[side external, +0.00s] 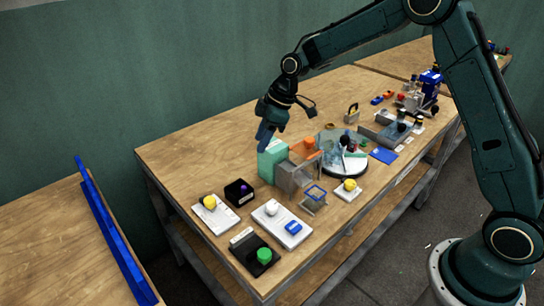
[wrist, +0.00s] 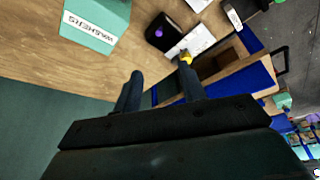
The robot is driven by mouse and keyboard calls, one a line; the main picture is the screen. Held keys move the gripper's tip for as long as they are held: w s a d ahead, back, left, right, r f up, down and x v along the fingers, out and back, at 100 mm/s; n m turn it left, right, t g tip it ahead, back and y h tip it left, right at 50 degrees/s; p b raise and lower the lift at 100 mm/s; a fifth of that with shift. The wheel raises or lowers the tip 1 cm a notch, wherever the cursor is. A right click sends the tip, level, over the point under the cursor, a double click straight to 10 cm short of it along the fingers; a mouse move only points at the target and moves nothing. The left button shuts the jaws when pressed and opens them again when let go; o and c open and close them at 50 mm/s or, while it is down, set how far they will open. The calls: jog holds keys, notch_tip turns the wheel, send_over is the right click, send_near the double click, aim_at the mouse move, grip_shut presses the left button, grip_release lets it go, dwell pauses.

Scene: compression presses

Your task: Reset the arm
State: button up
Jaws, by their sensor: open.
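My gripper (side external: 267,136) is above the left back part of the wooden table, close to the teal box (side external: 272,162). In the wrist view its two dark fingers (wrist: 160,82) are spread apart, with nothing between them. The teal box (wrist: 98,20) has a white label reading "WASHERS" and lies to the upper left of the fingers in that view. I cannot tell from the side view how far the fingertips are from the box.
Pads with yellow (side external: 210,202), white (side external: 272,209) and green (side external: 264,255) knobs stand on the front left table. A grey box (side external: 291,176) and a round turntable (side external: 342,150) stand to the right. Blue rails (side external: 112,235) edge the left table. The table's back left is bare.

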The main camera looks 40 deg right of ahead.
jog(key=s+d+r+m+t+h, duration=0.15)
jog(key=s+r+m, duration=0.35)
jog(key=s+r, duration=1.05)
jog(key=s+d+m+h, duration=0.1)
jog(key=s+d+m, duration=0.1)
jog(key=s, duration=0.8)
jog(key=s+d+m+t+h, duration=0.1)
jog(key=s+m, duration=0.2)
jog(key=s, duration=0.7)
jog(key=shift+s+d+r+m, duration=0.25)
jog(key=shift+s+d+m, duration=0.1)
jog(key=shift+m, duration=0.05)
